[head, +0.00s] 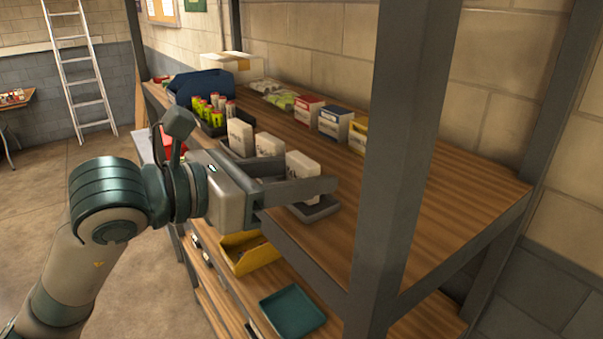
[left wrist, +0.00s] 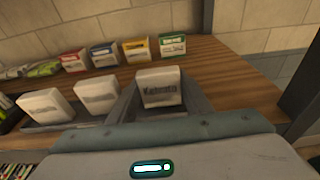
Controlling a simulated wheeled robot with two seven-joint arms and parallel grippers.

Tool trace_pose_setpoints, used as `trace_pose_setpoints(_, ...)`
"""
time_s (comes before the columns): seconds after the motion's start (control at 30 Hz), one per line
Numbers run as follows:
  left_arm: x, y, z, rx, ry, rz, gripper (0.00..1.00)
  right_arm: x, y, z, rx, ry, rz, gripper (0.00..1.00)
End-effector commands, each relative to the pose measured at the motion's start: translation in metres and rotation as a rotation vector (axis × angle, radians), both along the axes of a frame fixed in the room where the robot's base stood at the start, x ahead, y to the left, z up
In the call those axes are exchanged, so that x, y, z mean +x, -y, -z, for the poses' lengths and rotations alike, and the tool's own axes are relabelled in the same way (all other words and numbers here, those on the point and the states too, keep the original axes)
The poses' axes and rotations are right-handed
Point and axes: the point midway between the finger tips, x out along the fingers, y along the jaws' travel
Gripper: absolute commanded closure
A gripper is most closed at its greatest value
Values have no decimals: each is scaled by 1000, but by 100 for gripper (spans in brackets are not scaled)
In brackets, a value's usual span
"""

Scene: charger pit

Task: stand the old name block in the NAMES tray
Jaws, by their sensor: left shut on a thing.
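Three white name blocks stand in a row along the shelf's front edge. The left block (head: 240,137) and the middle block (head: 269,145) stand in a dark grey tray, whose rim (left wrist: 62,127) shows in the left wrist view. My left gripper (head: 306,172) is shut on the right-hand block (head: 300,174), with one grey finger on each side. This block is upright and its dark lettering faces the left wrist camera (left wrist: 160,90); I cannot read it surely. A grey tray end (head: 318,208) shows beneath it; I cannot tell whether the block touches it. My right gripper is not in view.
Green and yellow batteries (head: 208,113) and a blue bin (head: 203,84) stand farther left. Several small boxes (head: 335,122) stand behind the blocks. A grey shelf post (head: 398,150) rises close at the right. A yellow bin (head: 246,256) and green tray (head: 292,312) are below.

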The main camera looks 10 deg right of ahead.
Motion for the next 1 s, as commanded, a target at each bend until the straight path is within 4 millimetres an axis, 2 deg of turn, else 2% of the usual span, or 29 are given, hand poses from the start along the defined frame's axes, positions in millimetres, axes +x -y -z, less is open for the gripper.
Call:
trace_pose_setpoints(0.07, 0, 0, 3, -1, 0, 0, 77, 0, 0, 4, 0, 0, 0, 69)
trace_pose_setpoints(0.1, 0, 0, 1, 0, 0, 0, 48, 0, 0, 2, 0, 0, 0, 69)
trace_pose_setpoints(0.17, 0, 0, 1, 0, 0, 0, 36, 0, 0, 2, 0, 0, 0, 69)
trace_pose_setpoints(0.67, 0, 0, -4, 0, 0, 0, 36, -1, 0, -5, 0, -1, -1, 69)
trace_pose_setpoints(0.87, -8, -22, -5, 0, 3, -3, 36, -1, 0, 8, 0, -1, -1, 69)
trace_pose_setpoints(1.0, -17, -45, -9, -1, 3, -4, 36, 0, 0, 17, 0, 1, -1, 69)
